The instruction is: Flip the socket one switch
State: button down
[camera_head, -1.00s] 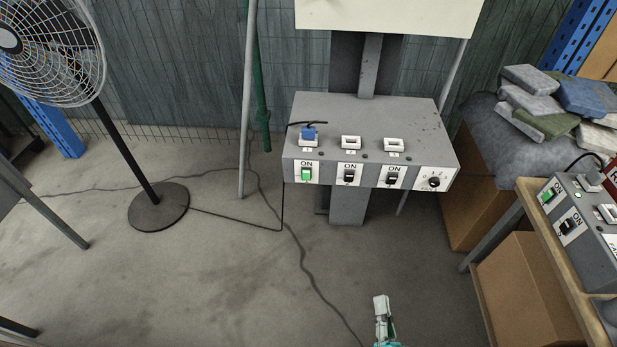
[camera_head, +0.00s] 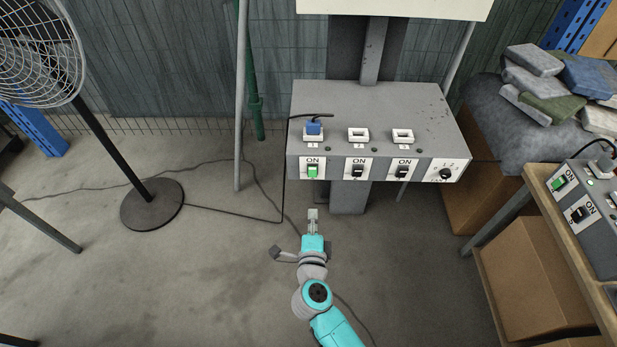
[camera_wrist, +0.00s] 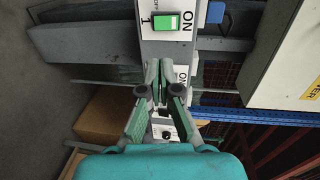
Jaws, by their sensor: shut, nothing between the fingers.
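The socket one switch (camera_head: 312,171) is the leftmost on the front of a grey socket box (camera_head: 385,105). It is green, with an "ON" label above it. A blue plug (camera_head: 313,128) sits in the socket above it. My gripper (camera_head: 312,214) is shut and empty, below the switch in the head view and apart from the box. In the wrist view the green switch (camera_wrist: 166,21) shows at the top, just beyond my closed fingertips (camera_wrist: 159,68).
Two black switches (camera_head: 358,170) (camera_head: 402,171) and a dial (camera_head: 446,174) are to the right on the same panel. A fan (camera_head: 150,203) stands at left. A wooden bench (camera_head: 565,240) with a second switch box (camera_head: 590,205) is at right. Cables cross the floor.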

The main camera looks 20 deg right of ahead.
aim_at(312, 175)
jog(key=shift+w+a, duration=0.1)
jog(key=shift+w, duration=0.1)
jog(key=x, duration=1.3)
jog(key=shift+w+f, duration=0.1)
jog(key=shift+w, duration=0.25)
jog(key=shift+d, duration=0.25)
jog(key=shift+w+f, duration=0.1)
jog(key=shift+w, duration=0.15)
jog(key=shift+s, duration=0.1)
